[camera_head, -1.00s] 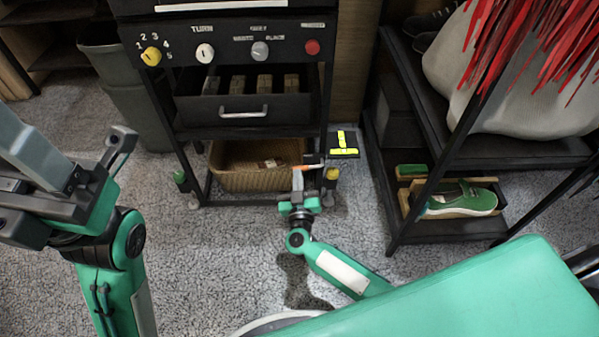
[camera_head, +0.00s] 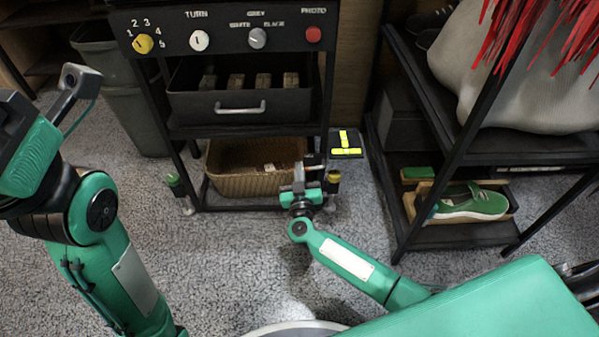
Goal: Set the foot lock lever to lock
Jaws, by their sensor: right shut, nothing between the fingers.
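A black wheeled cart stands ahead. At the foot of its front right leg is a small caster assembly with a yellow part (camera_head: 333,176), likely the foot lock. A thin dark bar (camera_head: 314,167) shows just left of that leg; I cannot tell its lock setting. My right gripper (camera_head: 299,172) is shut and empty, low before the cart's lower basket, just left of that leg. Whether it touches the bar is unclear. The front left foot has a green part (camera_head: 173,180). My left gripper (camera_head: 14,120) is cut off at the left edge, fingers outside the picture.
A wicker basket (camera_head: 235,185) sits on the cart's bottom shelf. A black plate with yellow marks (camera_head: 345,152) lies right of the cart. A shelf rack at right holds a green shoe (camera_head: 470,203). A grey bin (camera_head: 130,105) stands left. The carpet in front is clear.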

